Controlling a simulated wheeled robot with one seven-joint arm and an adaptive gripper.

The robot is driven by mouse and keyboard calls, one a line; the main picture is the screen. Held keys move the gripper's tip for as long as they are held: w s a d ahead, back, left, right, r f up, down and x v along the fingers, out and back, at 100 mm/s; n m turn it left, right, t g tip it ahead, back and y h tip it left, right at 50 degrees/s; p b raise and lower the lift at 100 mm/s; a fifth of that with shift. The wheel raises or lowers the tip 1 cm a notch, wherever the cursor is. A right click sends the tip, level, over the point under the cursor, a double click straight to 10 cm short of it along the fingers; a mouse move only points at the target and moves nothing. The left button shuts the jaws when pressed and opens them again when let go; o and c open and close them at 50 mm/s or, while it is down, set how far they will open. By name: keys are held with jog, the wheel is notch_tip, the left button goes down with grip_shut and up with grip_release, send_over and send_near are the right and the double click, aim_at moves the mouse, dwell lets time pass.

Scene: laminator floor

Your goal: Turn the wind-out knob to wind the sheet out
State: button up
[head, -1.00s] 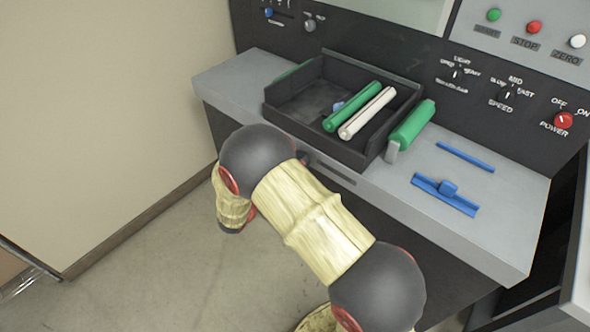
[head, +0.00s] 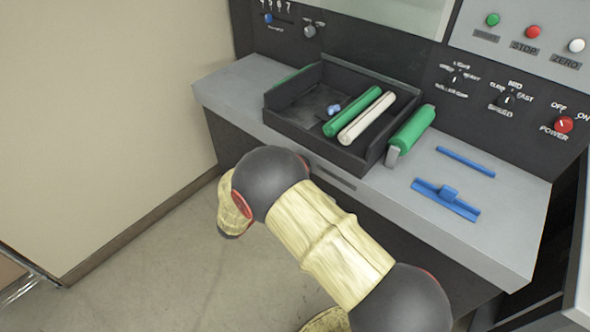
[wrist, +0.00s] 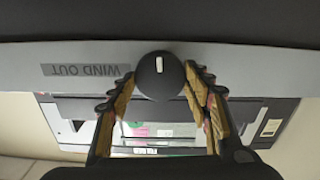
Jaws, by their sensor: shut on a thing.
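The wind-out knob (wrist: 160,76) is a dark round knob with a white pointer mark, seen in the wrist view beside the label reading WIND OUT (wrist: 86,70), which appears upside down. The white mark stands nearly upright in that view. My gripper (wrist: 158,92) has one finger on each side of the knob and is shut on it. In the head view the gripper and the knob are hidden; only my arm shows in front of the machine. No sheet can be made out for certain.
The grey machine ledge (head: 235,88) holds a black tray (head: 290,98) with a green roller (head: 352,111) and a white roller (head: 367,119). Another green roller (head: 412,128) and a blue clamp-like piece (head: 445,198) lie to the right. A wall stands left; open floor lies in front.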

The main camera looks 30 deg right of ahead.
jog(key=shift+f, duration=0.15)
dwell(0.4)
jog(key=o, duration=1.2)
jog(key=shift+c, duration=0.2)
jog(key=shift+a, duration=0.1)
jog(key=v, duration=1.1)
jog(key=shift+s+a, duration=0.15)
jog(key=shift+a, duration=0.25)
